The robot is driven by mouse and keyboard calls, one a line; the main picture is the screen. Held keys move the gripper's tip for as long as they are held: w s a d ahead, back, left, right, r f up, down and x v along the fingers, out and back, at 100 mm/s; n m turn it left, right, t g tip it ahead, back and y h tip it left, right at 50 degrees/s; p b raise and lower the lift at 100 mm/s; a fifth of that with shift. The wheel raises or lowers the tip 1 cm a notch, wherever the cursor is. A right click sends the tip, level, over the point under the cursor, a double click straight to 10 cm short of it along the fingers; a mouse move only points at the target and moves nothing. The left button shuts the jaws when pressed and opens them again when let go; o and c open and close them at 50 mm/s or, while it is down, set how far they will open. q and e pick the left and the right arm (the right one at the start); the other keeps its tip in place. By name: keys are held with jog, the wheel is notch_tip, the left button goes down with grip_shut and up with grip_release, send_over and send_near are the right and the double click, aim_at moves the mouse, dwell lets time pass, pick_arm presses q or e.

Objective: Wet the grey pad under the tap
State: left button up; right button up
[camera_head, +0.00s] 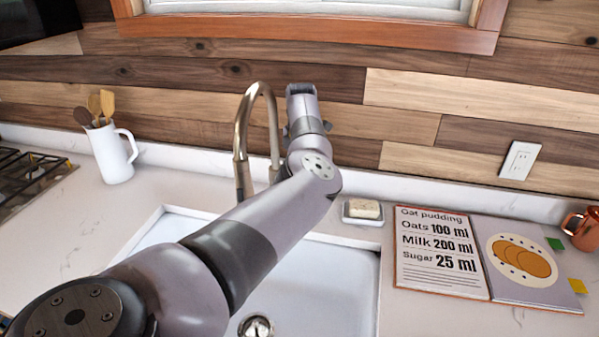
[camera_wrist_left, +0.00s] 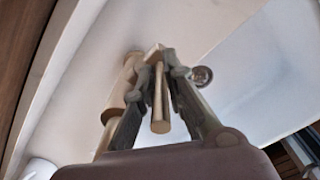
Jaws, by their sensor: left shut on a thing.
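The brass-coloured tap (camera_head: 242,140) arches up behind the sink, and its spout end comes down close to my left arm. In the left wrist view the tap's body (camera_wrist_left: 128,72) stands left of my left gripper (camera_wrist_left: 160,62). The gripper is shut on the tap's slim lever handle (camera_wrist_left: 160,105), which shows between the fingers. In the head view my forearm and wrist hide this gripper. No water shows in the visible part of the basin. I cannot see the grey pad in either view. My right gripper is not in view.
The white sink (camera_head: 322,285) lies under my left arm, its drain (camera_head: 255,326) at the front. A soap dish (camera_head: 362,219) holds a cream block. An open recipe book (camera_head: 440,285) and copper mug (camera_head: 585,230) stand right. A white jug (camera_head: 112,155) with utensils stands left.

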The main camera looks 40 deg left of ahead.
pick_arm(q)
grip_shut()
jog(key=shift+w+d+f+y+b, duration=0.1)
jog(key=shift+w+d+y+b, duration=0.1)
jog(key=shift+y+b, duration=0.35)
jog(key=shift+s, duration=0.1)
jog(key=o, duration=0.7)
grip_release()
jog(key=shift+r, duration=0.25)
notch_tip(320, 180, up, 12)
jog(key=d, duration=0.1)
jog(key=shift+w+f, duration=0.15)
jog(key=shift+w, duration=0.1)
jog(key=shift+d, duration=0.1)
